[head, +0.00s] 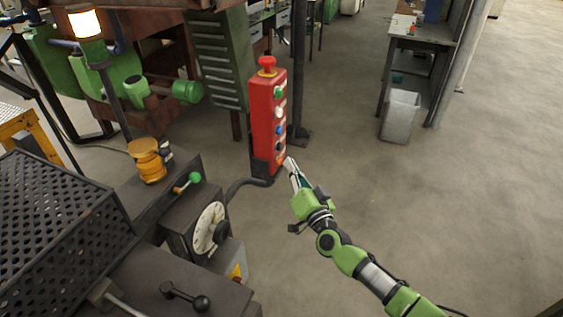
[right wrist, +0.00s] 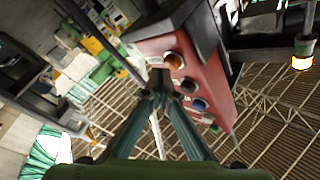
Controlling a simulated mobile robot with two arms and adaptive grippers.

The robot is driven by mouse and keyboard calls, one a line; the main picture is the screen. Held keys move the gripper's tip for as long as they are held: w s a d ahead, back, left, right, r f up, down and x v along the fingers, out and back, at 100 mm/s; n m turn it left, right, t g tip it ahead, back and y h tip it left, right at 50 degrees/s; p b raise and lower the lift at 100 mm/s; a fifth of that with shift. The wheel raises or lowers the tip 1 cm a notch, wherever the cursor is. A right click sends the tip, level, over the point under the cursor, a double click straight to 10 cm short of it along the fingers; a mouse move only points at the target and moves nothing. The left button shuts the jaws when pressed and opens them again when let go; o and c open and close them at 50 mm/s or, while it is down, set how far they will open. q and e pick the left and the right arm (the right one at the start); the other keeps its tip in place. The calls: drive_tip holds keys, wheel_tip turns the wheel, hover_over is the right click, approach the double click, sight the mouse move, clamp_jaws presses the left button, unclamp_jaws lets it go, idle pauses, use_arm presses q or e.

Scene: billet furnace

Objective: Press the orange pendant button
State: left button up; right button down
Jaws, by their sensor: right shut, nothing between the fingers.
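The red pendant box (head: 267,115) hangs upright near the middle of the head view, with a column of coloured buttons and a red mushroom knob on top. In the right wrist view, the pendant (right wrist: 190,45) shows the orange button (right wrist: 173,60) at the near end of its row. My right gripper (head: 288,162) is at the lower right edge of the pendant, its fingers shut and empty. In the right wrist view, its closed fingertips (right wrist: 158,80) appear very close to the orange button; I cannot tell whether they touch. My left gripper is not in view.
A dark machine with a white dial (head: 209,228) and a green-knobbed lever (head: 194,178) stands left of my right arm. A perforated black cover (head: 55,225) is at the far left. A grey bin (head: 400,115) stands at the back right. The floor at right is clear.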

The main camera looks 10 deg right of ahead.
drive_tip(key=shift+w+a, duration=0.25)
drive_tip(key=shift+a, duration=0.15)
idle(0.8)
drive_tip(key=shift+s+d, duration=0.1)
drive_tip(key=shift+d, duration=0.05)
drive_tip(key=shift+s+d, duration=0.45)
drive_tip(key=shift+d, duration=0.2)
drive_tip(key=shift+s+d, duration=0.7)
drive_tip(key=shift+d, duration=0.35)
drive_tip(key=shift+s+d, duration=0.7)
drive_tip(key=shift+d, duration=0.3)
